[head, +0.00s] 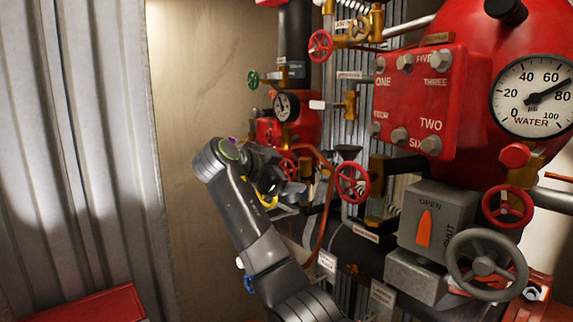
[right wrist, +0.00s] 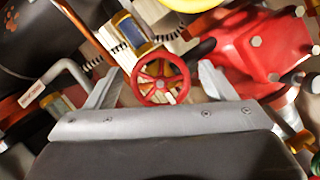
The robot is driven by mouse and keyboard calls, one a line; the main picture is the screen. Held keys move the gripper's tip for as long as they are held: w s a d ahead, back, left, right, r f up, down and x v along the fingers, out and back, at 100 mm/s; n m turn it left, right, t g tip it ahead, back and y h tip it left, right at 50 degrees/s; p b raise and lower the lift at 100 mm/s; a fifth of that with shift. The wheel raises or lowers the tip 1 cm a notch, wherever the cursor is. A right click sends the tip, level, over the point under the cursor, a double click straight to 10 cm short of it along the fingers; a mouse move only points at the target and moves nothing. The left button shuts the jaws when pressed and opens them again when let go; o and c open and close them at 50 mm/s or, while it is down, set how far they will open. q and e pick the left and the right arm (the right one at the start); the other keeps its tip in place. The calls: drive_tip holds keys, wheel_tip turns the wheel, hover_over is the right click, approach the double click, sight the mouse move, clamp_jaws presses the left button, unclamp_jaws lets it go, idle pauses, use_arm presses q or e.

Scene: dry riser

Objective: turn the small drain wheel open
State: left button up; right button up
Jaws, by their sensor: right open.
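A small red spoked wheel (right wrist: 163,70) shows in the right wrist view, in front of a brass valve body (right wrist: 130,30). My right gripper (right wrist: 158,88) is open, with one finger on each side of the wheel. No contact between the fingers and the wheel is clear to see. In the head view my right gripper (head: 297,190) is at the lower pipework, by a partly hidden red wheel (head: 288,168) that looks like the same one. My left gripper is not in view.
Another red wheel (head: 352,182) stands just right of my right gripper in the head view. An orange-brown hose (head: 329,175) curves close by. A red flanged body (right wrist: 265,50) is near the right finger in the wrist view. A large grey wheel (head: 486,266) stands lower right.

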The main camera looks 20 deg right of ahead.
drive_tip(key=shift+w+d+f, duration=0.2)
drive_tip(key=shift+w+d, duration=0.05)
drive_tip(key=c, duration=1)
drive_tip(key=shift+n, duration=0.3)
drive_tip(key=shift+n+g, duration=0.4)
drive_tip(key=shift+s+n+g+h, duration=0.15)
drive_tip(key=shift+n+g+h, duration=0.25)
drive_tip(key=shift+n+g, duration=1.05)
drive_tip(key=shift+n, duration=0.35)
